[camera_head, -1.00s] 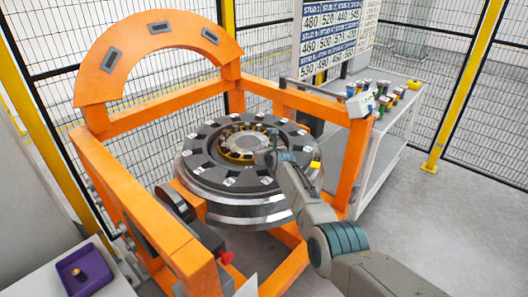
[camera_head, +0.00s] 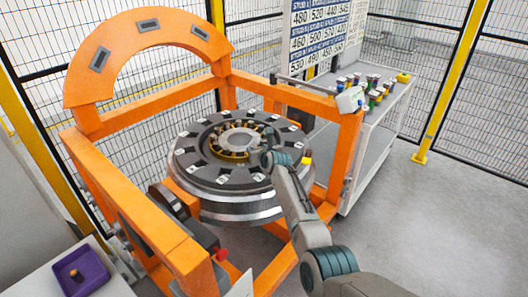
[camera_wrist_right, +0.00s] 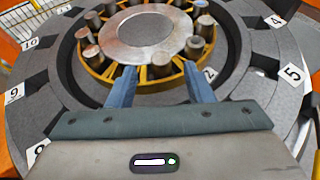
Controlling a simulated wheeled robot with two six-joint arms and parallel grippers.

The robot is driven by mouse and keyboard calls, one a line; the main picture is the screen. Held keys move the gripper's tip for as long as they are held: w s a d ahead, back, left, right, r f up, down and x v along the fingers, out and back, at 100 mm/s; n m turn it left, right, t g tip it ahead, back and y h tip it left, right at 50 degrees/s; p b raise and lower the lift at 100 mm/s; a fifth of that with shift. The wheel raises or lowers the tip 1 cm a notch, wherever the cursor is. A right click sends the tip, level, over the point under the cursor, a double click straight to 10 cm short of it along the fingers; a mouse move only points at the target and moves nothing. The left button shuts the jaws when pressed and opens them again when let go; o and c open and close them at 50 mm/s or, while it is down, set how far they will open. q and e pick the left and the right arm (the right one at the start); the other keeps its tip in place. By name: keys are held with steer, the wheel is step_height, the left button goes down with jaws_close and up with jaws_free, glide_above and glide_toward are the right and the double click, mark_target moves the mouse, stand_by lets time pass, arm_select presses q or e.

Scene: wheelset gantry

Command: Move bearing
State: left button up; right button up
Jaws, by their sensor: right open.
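The bearing (camera_head: 238,153) sits in the centre of the big grey wheel (camera_head: 205,177), which lies flat in the orange gantry. In the right wrist view the bearing is a yellow cage ring (camera_wrist_right: 95,62) with several upright metal rollers around a flat silver hub (camera_wrist_right: 146,32). My right gripper (camera_head: 268,140) reaches over the wheel from the lower right. In the wrist view its two blue fingers (camera_wrist_right: 161,84) are apart at the near edge of the cage. One roller (camera_wrist_right: 161,64) shows beyond and between the fingertips. I see nothing gripped. My left gripper is out of view.
The orange gantry frame (camera_head: 185,255) surrounds the wheel, with an arch (camera_head: 98,60) at the back left. A purple tray (camera_head: 93,280) holding a small round part is at lower left. A grey cart (camera_head: 375,145) carries several coloured items. Mesh fencing stands behind; floor is open right.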

steer(key=shift+b+v, duration=0.35)
steer(key=shift+v, duration=3.1)
